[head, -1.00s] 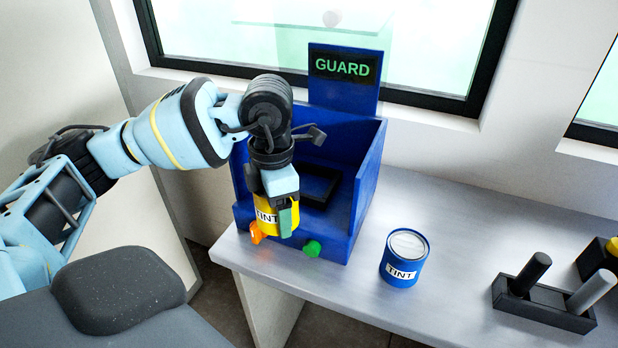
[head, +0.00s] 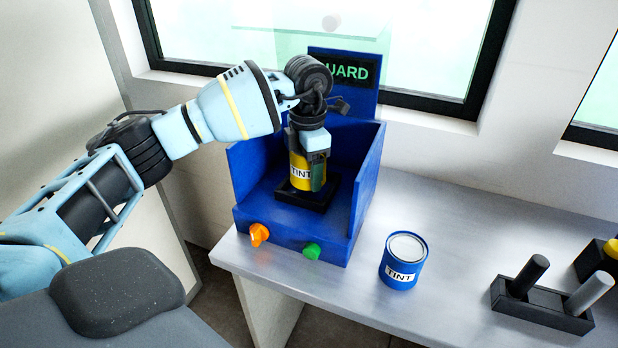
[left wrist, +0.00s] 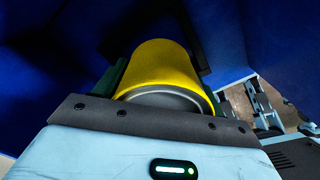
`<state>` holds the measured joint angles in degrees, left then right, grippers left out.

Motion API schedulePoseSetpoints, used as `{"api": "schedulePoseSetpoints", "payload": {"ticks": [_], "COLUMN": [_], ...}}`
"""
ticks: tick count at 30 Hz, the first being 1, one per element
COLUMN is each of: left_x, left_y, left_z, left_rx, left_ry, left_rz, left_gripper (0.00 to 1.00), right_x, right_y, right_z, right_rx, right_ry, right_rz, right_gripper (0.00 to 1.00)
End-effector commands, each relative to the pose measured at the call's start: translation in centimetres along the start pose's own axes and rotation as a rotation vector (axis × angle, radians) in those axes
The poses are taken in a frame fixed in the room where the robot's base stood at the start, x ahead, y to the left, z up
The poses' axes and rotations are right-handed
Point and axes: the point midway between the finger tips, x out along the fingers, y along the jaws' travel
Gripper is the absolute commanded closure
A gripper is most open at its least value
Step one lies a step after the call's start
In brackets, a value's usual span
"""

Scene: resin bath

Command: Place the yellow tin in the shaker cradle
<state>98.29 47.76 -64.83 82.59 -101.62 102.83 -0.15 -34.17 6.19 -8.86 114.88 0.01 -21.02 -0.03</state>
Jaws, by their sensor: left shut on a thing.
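The yellow tin (head: 300,174), with a TINT label, is upright between the fingers of my left gripper (head: 308,170), which is shut on it. The tin is inside the blue shaker box (head: 350,225), at the black cradle (head: 318,200) on its floor. Whether its base touches the cradle I cannot tell. In the left wrist view the yellow tin (left wrist: 165,68) fills the space between the fingers, with blue walls around it. My right gripper is not in view.
An orange knob (head: 259,234) and a green button (head: 312,251) sit on the box front. A GUARD panel (head: 350,68) rises behind. A blue TINT tin (head: 403,262) stands right of the box. A black holder (head: 540,305) with rods is farther right. Bare bench lies between.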

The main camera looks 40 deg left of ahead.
Motion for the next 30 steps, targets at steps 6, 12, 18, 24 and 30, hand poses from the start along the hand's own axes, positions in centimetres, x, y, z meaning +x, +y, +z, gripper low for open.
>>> {"api": "schedulePoseSetpoints", "payload": {"ticks": [6, 12, 18, 24, 30], "left_x": [-0.1, 2.4, 3.4, 3.5, 3.8], "left_y": [0.4, 0.5, 0.6, 0.5, 0.5], "left_z": [0.4, 0.4, 0.5, 0.5, 0.5], "left_rx": [-0.002, -0.001, -0.001, -0.001, -0.001], "left_ry": [-0.002, 0.002, -0.002, -0.001, 0.000], "left_rz": [0.001, 0.001, 0.002, 0.002, 0.001], "left_gripper": [0.64, 0.64, 0.64, 0.64, 0.21], "right_x": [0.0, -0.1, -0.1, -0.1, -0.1], "right_y": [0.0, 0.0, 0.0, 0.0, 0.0], "right_z": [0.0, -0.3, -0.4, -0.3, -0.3], "right_rx": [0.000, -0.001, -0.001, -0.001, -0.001], "right_ry": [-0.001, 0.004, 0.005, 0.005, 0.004], "right_rz": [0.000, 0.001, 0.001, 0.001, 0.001], "right_gripper": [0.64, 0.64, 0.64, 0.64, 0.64]}}
